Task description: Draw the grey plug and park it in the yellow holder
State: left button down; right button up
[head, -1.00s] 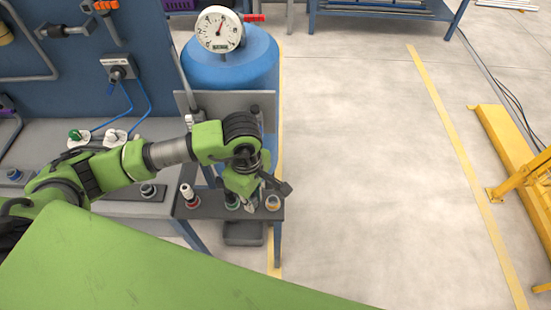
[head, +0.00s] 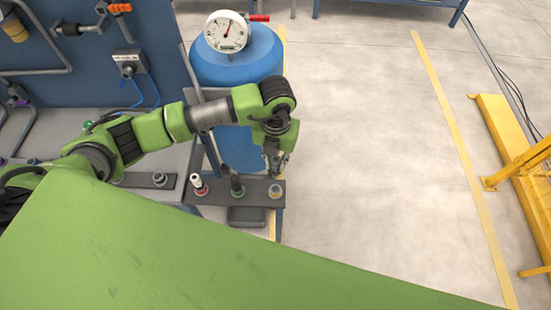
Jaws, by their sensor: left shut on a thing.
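My left gripper (head: 273,168) hangs above the right end of a dark shelf (head: 257,205), fingers pointing down. It is shut on a small greyish thing, seemingly the grey plug, mostly hidden by the fingers. The yellow holder (head: 275,191) is the rightmost on the shelf, just below the fingertips; a small gap seems to lie between them, but I cannot be sure. A green-ringed holder (head: 238,192) with a dark upright piece stands to its left. A red-ringed holder (head: 201,191) with a white-topped piece stands farther left. My right gripper is out of view.
A blue tank (head: 235,68) with a round gauge (head: 227,31) stands behind the shelf. A blue wall panel with pipes and a socket box (head: 129,63) is at left. A grey bench holds another fitting (head: 159,179). The floor at right is open up to a yellow frame (head: 510,145).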

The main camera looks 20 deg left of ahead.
pick_arm(q)
notch_tip(320, 180, down, 9)
jog(key=b, duration=0.5)
jog(key=shift+b, duration=0.3)
jog(key=shift+f, duration=0.25)
jog(key=shift+f+b, duration=1.4)
jog(key=shift+b, duration=0.2)
dwell(0.4)
jog(key=shift+r, duration=0.1)
jog(key=c, duration=1.8)
grip_release()
notch_tip(320, 180, up, 12)
